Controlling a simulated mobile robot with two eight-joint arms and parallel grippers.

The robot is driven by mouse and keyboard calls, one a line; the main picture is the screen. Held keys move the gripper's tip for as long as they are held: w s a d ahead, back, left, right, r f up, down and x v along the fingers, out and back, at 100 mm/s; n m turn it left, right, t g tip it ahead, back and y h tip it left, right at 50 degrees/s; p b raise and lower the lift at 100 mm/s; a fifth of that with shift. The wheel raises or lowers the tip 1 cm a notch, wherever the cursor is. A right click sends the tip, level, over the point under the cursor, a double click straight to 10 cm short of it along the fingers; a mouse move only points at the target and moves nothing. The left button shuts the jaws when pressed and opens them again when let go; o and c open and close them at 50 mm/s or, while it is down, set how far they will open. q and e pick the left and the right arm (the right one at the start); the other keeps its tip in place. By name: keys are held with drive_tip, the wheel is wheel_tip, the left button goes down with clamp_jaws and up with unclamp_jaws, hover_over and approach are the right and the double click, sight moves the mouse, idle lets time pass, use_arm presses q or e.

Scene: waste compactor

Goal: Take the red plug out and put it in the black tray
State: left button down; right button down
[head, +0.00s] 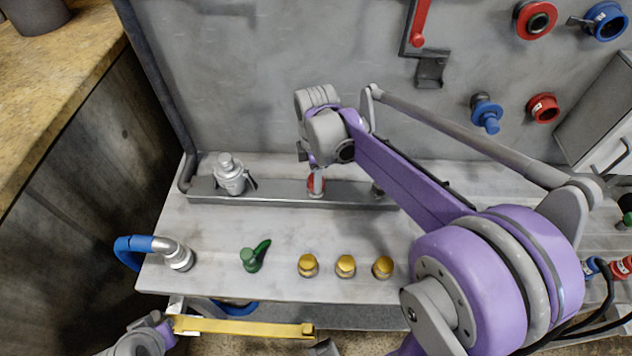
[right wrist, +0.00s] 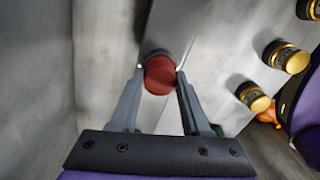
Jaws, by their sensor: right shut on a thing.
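The red plug (head: 317,191) stands at the grey ledge along the back of the pale worktop, partly covered by my right gripper (head: 317,178). In the right wrist view the red plug (right wrist: 160,75) is a round dark-red cap between the two fingertips of my right gripper (right wrist: 160,80). The fingers are shut on its sides. Whether it is still seated in the ledge cannot be told. I cannot make out a black tray in either view.
A grey fitting (head: 229,174) stands on the ledge to the left. A green lever (head: 254,257), gold knobs (head: 346,266) and a blue hose end (head: 145,245) are on the worktop's front part. Red and blue fittings (head: 543,108) are on the back wall.

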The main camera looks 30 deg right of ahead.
drive_tip(key=shift+c, duration=1.4)
unclamp_jaws()
drive_tip(key=shift+c, duration=0.4)
drive_tip(key=m, duration=0.4)
drive_tip(key=shift+m, duration=0.4)
drive_tip(key=m, duration=1)
drive_tip(key=shift+m, duration=0.3)
drive_tip(key=m, duration=0.5)
